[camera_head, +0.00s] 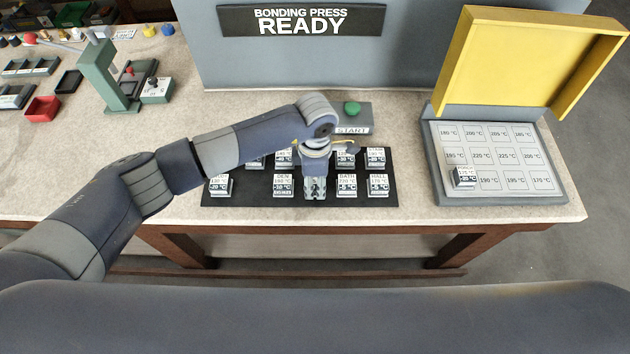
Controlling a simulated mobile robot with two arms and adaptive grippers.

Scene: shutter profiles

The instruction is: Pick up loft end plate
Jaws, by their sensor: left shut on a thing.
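My left gripper (315,188) points down over the front row of a black mat (262,200), between the end plates marked DEN (283,187) and BATH (347,186). It is shut on an end plate there. The gripper covers most of that plate, so I cannot read its name or tell whether it touches the mat. Other small labelled end plates stand in two rows on the mat, with HALL (378,186) at the front right. The back-row names are too small or hidden to read surely. My right gripper is not in view.
A grey press tray (558,190) with temperature cells and a raised yellow lid (535,55) is at right. One plate (464,177) stands in its bottom-left cell. A green START button (352,108) is behind the mat. A green hand press (105,75) and a red bin (42,109) are at left.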

